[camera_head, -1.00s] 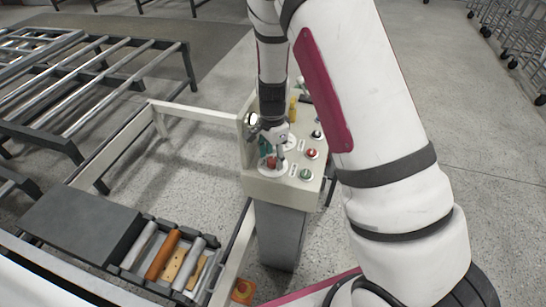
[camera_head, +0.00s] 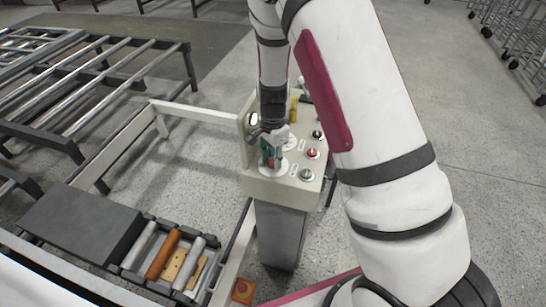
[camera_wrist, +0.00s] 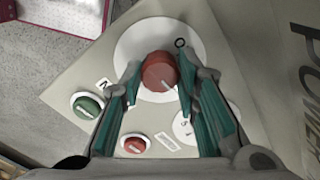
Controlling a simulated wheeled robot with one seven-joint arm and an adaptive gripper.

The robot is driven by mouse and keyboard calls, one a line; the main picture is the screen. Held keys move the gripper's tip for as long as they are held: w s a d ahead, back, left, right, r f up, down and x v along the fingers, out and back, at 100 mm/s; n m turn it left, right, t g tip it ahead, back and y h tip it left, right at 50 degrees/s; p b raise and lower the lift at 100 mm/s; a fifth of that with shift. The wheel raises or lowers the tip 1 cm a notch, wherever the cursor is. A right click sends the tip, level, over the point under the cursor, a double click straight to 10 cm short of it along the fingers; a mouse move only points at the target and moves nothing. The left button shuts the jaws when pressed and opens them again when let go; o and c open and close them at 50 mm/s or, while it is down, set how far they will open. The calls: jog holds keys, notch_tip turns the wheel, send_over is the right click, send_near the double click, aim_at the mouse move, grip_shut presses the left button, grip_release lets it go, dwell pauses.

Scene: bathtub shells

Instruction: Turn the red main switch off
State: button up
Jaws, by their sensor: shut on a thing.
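The red main switch (camera_wrist: 159,72) is a round red knob with a pale pointer line, on a white disc (camera_wrist: 135,45) on the beige control panel (camera_wrist: 75,75). In the wrist view a "O" mark shows at the disc's upper right, and the pointer line slants toward the lower right. My gripper (camera_wrist: 157,85) has its teal-padded fingers on both sides of the knob and is shut on it. In the head view my gripper (camera_head: 271,155) is at the panel's near left part and mostly hides the knob.
A green button (camera_head: 306,174), a red button (camera_head: 312,153) and a black knob (camera_head: 317,134) sit right of my gripper. A yellow part (camera_head: 293,110) stands farther back. A roller conveyor (camera_head: 100,85) is at left; open floor lies right.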

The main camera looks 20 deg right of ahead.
jog(key=n, duration=0.8)
jog(key=shift+n+b, duration=0.3)
jog(key=shift+n, duration=0.1)
jog(key=n, duration=0.4)
jog(key=shift+n, duration=2.2)
jog(key=o, duration=1.2)
jog(key=shift+c, duration=0.2)
